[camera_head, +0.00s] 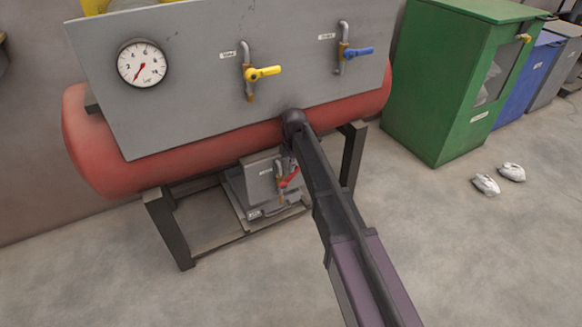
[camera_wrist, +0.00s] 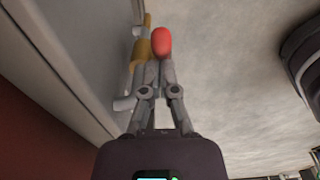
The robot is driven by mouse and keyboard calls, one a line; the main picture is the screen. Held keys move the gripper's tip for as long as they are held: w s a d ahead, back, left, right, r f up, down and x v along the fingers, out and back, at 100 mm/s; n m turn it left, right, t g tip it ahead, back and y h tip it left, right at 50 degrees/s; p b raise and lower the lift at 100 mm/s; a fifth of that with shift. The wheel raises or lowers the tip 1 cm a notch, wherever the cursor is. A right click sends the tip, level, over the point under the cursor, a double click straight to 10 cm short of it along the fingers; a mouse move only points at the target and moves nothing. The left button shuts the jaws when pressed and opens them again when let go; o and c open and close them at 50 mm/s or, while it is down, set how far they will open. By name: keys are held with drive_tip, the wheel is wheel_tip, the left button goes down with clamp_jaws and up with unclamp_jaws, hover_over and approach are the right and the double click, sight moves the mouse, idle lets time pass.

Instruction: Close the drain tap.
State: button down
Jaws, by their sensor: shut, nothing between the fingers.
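The drain tap is a small brass valve with a red lever (camera_head: 289,178), on a grey box (camera_head: 262,180) below the red tank. In the wrist view its red lever (camera_wrist: 161,42) and brass body (camera_wrist: 141,54) lie just beyond my fingertips. My gripper (camera_wrist: 153,70) is shut and empty, with its tips right by the lever and brass body; I cannot tell whether they touch. The lever slants there, not in line with the upright pipe.
The red tank (camera_head: 110,165) stands on dark legs (camera_head: 166,228). A grey panel above carries a pressure gauge (camera_head: 142,63), a yellow-handled tap (camera_head: 263,73) and a blue-handled tap (camera_head: 357,52). A green cabinet (camera_head: 430,95) stands at right. White scraps (camera_head: 486,184) lie on open floor.

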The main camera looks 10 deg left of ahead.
sight(299, 171)
drive_tip(key=shift+w+d+f, duration=0.25)
idle(0.6)
drive_tip(key=shift+w+d+f+b, duration=0.75)
drive_tip(key=shift+f+b, duration=0.1)
drive_tip(key=shift+b, duration=0.25)
drive_tip(key=shift+w+d+f+b, duration=0.2)
drive_tip(key=shift+d+f+b, duration=0.1)
drive_tip(key=shift+f+b, duration=0.2)
drive_tip(key=shift+w+d+f+b, duration=0.2)
drive_tip(key=shift+d+f+b, duration=0.05)
drive_tip(key=shift+f+b, duration=0.25)
drive_tip(key=shift+s, duration=0.1)
drive_tip(key=shift+s+a+r+p, duration=0.3)
drive_tip(key=shift+s+a, duration=0.05)
drive_tip(key=shift+a, duration=0.15)
drive_tip(key=shift+r, duration=0.1)
